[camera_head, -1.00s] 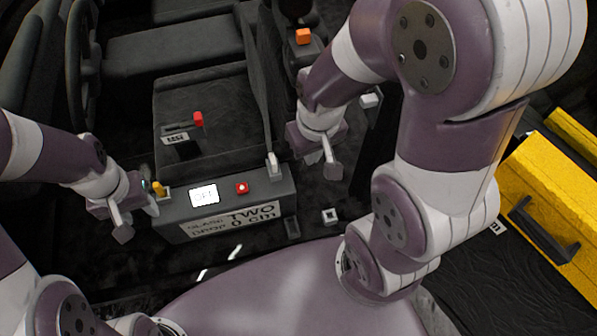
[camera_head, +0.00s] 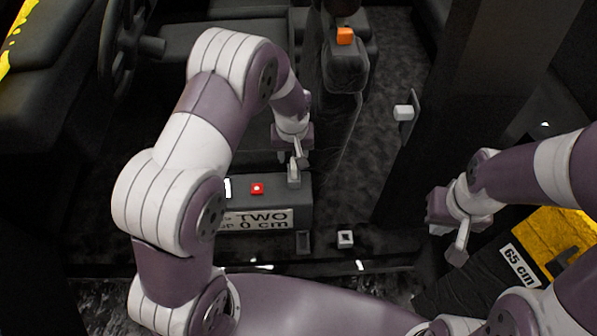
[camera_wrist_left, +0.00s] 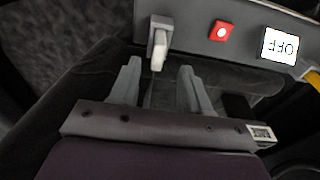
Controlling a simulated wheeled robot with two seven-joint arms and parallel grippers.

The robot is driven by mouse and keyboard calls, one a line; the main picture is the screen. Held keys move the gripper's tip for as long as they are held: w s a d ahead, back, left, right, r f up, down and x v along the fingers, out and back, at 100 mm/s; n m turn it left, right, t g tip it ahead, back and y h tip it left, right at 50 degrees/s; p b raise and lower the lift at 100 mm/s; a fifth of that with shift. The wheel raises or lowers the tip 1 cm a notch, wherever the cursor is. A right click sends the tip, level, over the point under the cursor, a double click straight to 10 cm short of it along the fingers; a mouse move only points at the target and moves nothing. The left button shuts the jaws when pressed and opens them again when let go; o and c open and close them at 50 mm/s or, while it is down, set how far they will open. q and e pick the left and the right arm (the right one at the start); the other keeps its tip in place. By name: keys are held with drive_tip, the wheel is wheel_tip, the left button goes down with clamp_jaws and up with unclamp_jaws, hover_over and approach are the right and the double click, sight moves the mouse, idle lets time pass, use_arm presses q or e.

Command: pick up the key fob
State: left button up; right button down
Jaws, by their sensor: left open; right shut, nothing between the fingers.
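No thing in view is clearly recognisable as a key fob. A small pale grey upright piece (camera_head: 293,174) stands at the right end of the dark control box (camera_head: 298,213). In the left wrist view this piece (camera_wrist_left: 158,40) has a grey block and a white end that points towards my left gripper (camera_wrist_left: 160,72). The two fingers are open, with the white end just ahead of the gap between them. In the head view my left gripper (camera_head: 298,157) is right above the piece; contact cannot be told. My right gripper (camera_head: 460,250) is shut and empty at the right.
The control box has a red button (camera_head: 257,188) and a lit display (camera_wrist_left: 280,46), partly hidden by my left arm in the head view. A small white-framed square (camera_head: 345,238) lies right of the box. A dark pillar (camera_head: 440,110) and a yellow case (camera_head: 555,235) stand at right.

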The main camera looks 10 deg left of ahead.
sight(294, 163)
use_arm(q)
drive_tip(key=f, duration=0.3)
drive_tip(key=w+f+b, duration=0.1)
drive_tip(key=f, duration=0.2)
drive_tip(key=shift+w+f, duration=0.1)
drive_tip(key=shift+f, duration=0.05)
drive_tip(key=shift+c, duration=0.6)
clamp_jaws()
